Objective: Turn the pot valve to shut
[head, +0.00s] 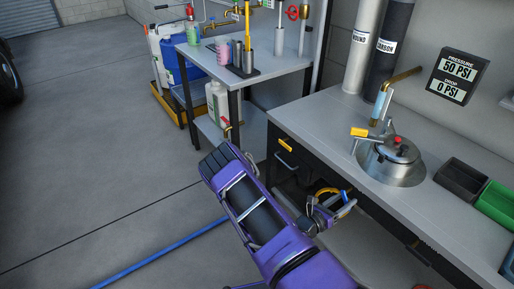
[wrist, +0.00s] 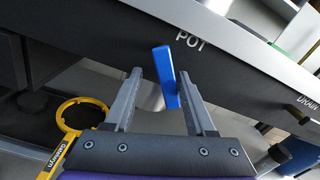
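The pot valve's blue lever (wrist: 166,78) shows in the wrist view on the dark front panel under the bench edge, beside the white POT label (wrist: 190,42). The lever points roughly up and down in that picture, tilted slightly. My gripper (wrist: 160,72) is open, with one finger on each side of the lever. The lever is nearer the right finger; I cannot tell whether they touch. In the head view my gripper (head: 332,212) is at the bench front, where the lever is small and partly hidden. The lidded metal pot (head: 398,149) sits on the bench top.
A yellow ring-headed wrench (wrist: 78,118) is below left of my gripper in the wrist view. A drawer handle (head: 285,161) is left of my gripper. The floor (head: 80,150) at left is mostly clear.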

